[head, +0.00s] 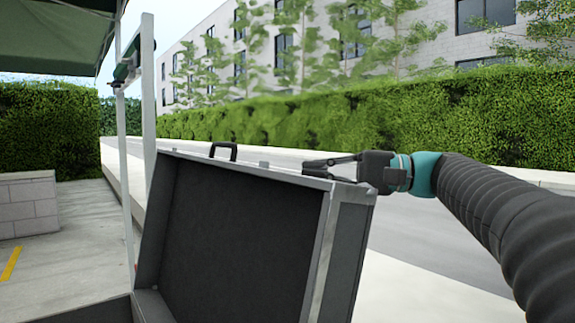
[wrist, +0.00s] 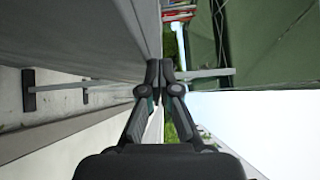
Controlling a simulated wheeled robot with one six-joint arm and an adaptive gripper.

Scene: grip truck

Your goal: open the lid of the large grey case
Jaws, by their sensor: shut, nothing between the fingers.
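The lid (head: 240,240) of the large grey case stands raised, its dark lined inside facing me. A black handle (head: 223,151) sits on its top edge. Part of the case's lower body (head: 152,305) shows at the bottom left; the rest is out of frame. My gripper (head: 306,168) is shut and empty at the lid's top edge, near its right corner. Whether the fingers touch the lid I cannot tell. In the wrist view the closed fingertips (wrist: 160,72) point along a grey surface (wrist: 80,35), apparently the lid's outer side.
A pale metal frame (head: 148,85) stands to the left, behind the lid. A green canopy (head: 55,40) hangs at the upper left. A grey block wall (head: 28,210) stands at the far left. Behind are a road, a hedge (head: 400,120) and a building.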

